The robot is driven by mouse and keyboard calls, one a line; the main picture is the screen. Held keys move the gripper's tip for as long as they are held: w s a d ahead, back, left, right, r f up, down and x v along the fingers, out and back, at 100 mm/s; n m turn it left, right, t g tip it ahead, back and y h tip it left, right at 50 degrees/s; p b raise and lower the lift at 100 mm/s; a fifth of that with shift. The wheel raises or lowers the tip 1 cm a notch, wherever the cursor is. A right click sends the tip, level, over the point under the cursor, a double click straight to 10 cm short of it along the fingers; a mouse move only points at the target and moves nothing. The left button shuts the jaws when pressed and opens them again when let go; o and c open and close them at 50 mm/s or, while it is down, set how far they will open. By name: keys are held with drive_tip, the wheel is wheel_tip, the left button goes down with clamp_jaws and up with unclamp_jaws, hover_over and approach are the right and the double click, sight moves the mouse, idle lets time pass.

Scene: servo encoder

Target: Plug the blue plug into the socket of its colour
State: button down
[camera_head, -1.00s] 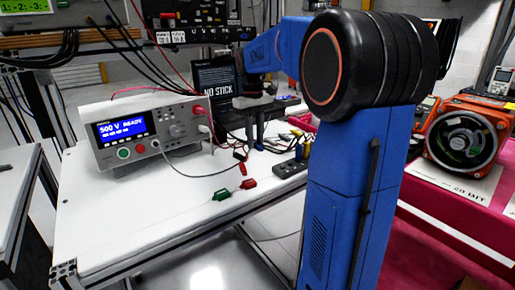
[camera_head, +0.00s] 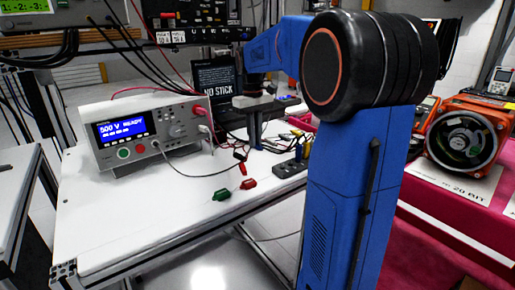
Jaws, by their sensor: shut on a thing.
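My gripper (camera_head: 256,146) points down over the far right part of the white table, right of the bench instrument. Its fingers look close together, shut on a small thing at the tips. That thing is mostly hidden and its colour is hard to make out; it may be the blue plug. A dark socket block (camera_head: 289,169) lies on the table to the right and nearer, with small blue and yellow parts near it. Its socket colours are too small to tell. The instrument (camera_head: 150,130) has green and red round terminals on its front.
A green plug (camera_head: 221,194) and a red plug (camera_head: 249,184) lie near the table's front edge. Loose cables (camera_head: 200,172) run from the instrument across the table. A dark laptop-like screen (camera_head: 216,80) stands behind. The white table (camera_head: 130,215) is clear at front left.

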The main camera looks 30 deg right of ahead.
drive_tip(key=shift+r, duration=2.4)
drive_tip(key=w+a+r+t, duration=0.4)
drive_tip(key=w+r+t, duration=0.2)
drive_tip(key=r, duration=0.7)
drive_tip(key=w+a+r+t, duration=0.4)
drive_tip(key=w+r+t, duration=0.2)
drive_tip(key=r, duration=0.8)
drive_tip(key=w+a+r+t, duration=0.4)
drive_tip(key=w+r+t, duration=0.15)
drive_tip(key=r, duration=0.75)
drive_tip(key=shift+t+y, duration=0.25)
drive_tip(key=shift+y, duration=0.05)
drive_tip(key=shift+s+f, duration=0.1)
drive_tip(key=shift+f, duration=2.1)
drive_tip(key=shift+f, duration=0.15)
drive_tip(key=shift+f, duration=0.75)
drive_tip(key=shift+f, duration=0.2)
